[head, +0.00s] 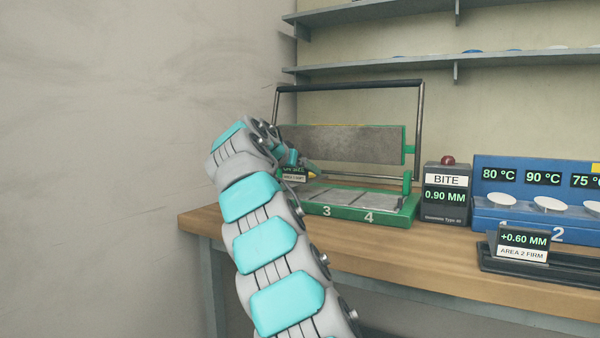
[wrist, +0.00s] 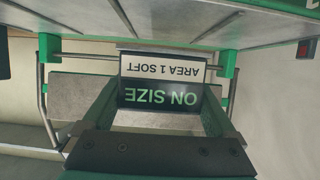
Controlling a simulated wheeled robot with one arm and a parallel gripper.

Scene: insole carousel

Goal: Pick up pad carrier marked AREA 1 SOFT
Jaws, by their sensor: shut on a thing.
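The pad carrier marked AREA 1 SOFT (wrist: 162,68) is in the middle of the wrist view, its label upside down, with a dark ON SIZE display on the same face. My gripper (wrist: 161,88) is shut on it, one finger at each side. In the head view the carrier (head: 293,177) is small and partly hidden behind my gripper (head: 302,166), at the left end of the green press. I cannot tell whether it touches the surface below.
The green press (head: 385,214) with numbers 3 and 4 stands on the wooden bench (head: 440,265), its plate raised. To its right are the BITE gauge box (head: 446,195), a blue heater unit (head: 490,180) and a carrier marked AREA 2 FIRM (head: 522,252). A wall is on the left.

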